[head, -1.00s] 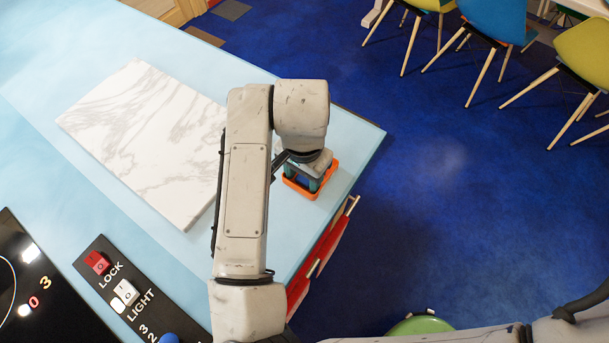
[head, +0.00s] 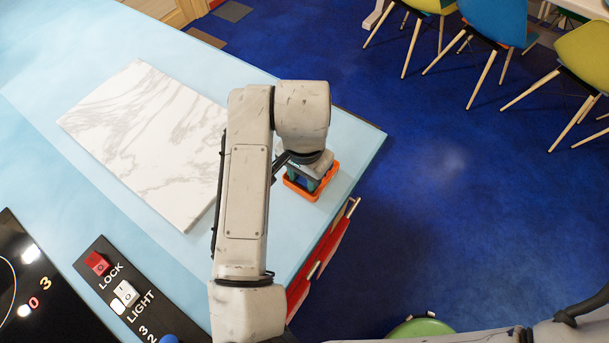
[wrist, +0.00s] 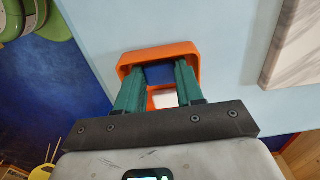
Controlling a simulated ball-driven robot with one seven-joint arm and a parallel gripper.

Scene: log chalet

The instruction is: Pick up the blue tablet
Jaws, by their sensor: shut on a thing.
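The orange tray (wrist: 193,49) is a small open frame with raised walls on the light-blue counter, and it also shows in the head view (head: 316,197). The blue tablet (wrist: 160,76) is a small dark-blue piece inside the tray. My gripper (wrist: 159,70) reaches down into the tray, with a green finger on each side of the tablet, shut on it. In the head view my arm's end hides most of the tablet and fingers. I cannot tell whether the tablet is clear of the tray floor.
A white marble slab (head: 150,135) lies left of my arm. The counter's corner and edge are close to the tray, above a red drawer front (head: 325,258). A switch panel (head: 135,290) is at lower left. Blue floor and chairs lie beyond.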

